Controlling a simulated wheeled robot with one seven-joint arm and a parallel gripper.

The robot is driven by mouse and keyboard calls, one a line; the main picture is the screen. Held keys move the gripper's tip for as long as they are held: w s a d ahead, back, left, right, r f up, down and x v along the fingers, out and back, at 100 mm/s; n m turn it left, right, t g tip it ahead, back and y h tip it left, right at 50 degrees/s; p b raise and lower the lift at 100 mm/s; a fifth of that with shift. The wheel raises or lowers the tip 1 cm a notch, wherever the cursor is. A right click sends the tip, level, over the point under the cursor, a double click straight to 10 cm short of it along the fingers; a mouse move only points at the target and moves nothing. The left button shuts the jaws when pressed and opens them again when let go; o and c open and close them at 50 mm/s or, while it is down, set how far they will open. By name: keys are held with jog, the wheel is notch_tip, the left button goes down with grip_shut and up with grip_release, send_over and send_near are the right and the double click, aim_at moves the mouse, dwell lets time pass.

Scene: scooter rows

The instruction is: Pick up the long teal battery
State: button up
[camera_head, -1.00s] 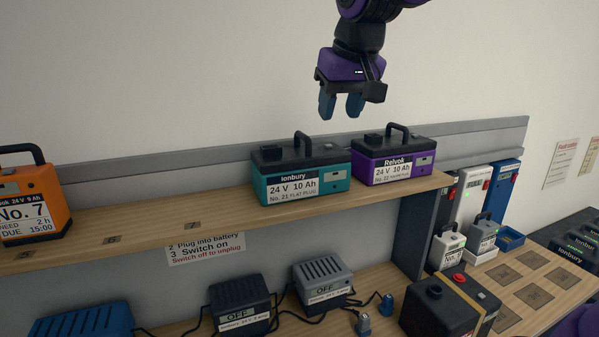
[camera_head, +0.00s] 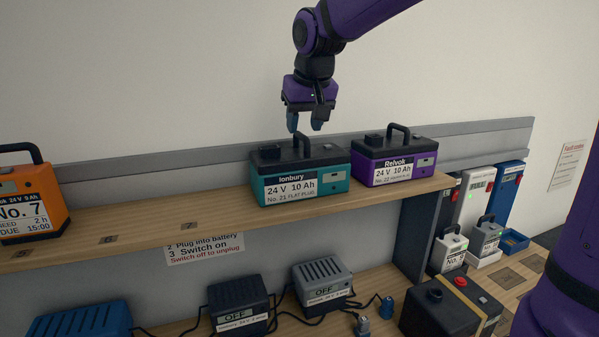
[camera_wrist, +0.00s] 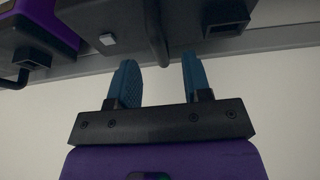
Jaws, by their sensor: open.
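The long teal battery (camera_head: 300,178), labelled Ionbury 24 V 10 Ah No. 21, stands upright on the upper wooden shelf. It has a black top with a raised black handle. My gripper (camera_head: 306,124) is open and points down just above the handle in the head view. In the wrist view, my gripper's blue fingers (camera_wrist: 160,82) are apart, with a black battery top (camera_wrist: 130,20) and its handle beyond them. I see nothing between the fingers, and no contact with the handle is clear.
A purple Relvok battery (camera_head: 393,168) stands close on the right of the teal one; it also shows in the wrist view (camera_wrist: 52,22). An orange battery (camera_head: 30,203) is at the far left. The shelf (camera_head: 150,222) between is clear. A grey rail (camera_head: 200,164) runs behind.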

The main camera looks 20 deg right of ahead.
aim_at(301, 136)
jog(key=x, duration=0.4)
jog(key=shift+f, duration=0.1)
grip_shut()
dwell(1.4)
